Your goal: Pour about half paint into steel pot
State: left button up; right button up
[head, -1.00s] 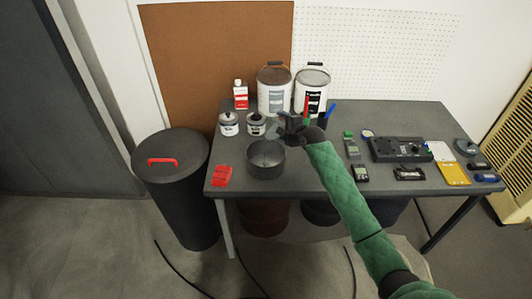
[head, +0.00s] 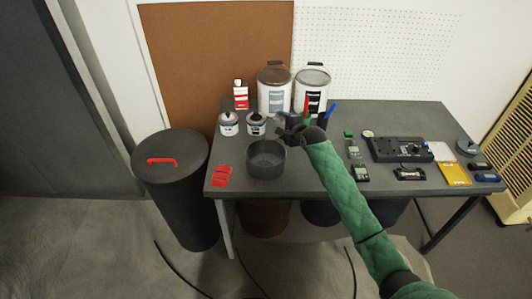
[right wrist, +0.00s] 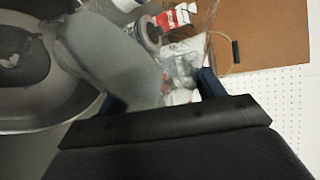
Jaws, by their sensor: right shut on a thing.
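The steel pot (head: 266,172), dark grey and open-topped, stands near the table's front left; it also shows at the left of the right wrist view (right wrist: 65,118). My right gripper (head: 288,133) is just above and behind the pot's right rim. In the right wrist view its jaws (right wrist: 160,95) are shut on a grey, partly see-through vessel (right wrist: 115,60), which looks tilted toward the pot. The vessel is hard to make out in the head view, and its paint level cannot be read. A grey patch shows inside the dark pot. My left gripper is not in view.
Two small cans (head: 228,124) (head: 256,124), two large buckets (head: 274,92) (head: 312,88) and a red-and-white bottle (head: 240,95) stand behind the pot. Red pieces (head: 221,176) lie left of it. Electronics (head: 400,149) and small tools fill the table's right side.

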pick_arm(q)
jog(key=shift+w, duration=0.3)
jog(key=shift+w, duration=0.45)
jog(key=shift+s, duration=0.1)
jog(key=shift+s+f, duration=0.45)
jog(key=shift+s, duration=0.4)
pick_arm(e)
jog(key=shift+a+n, duration=0.1)
jog(key=shift+n, duration=0.2)
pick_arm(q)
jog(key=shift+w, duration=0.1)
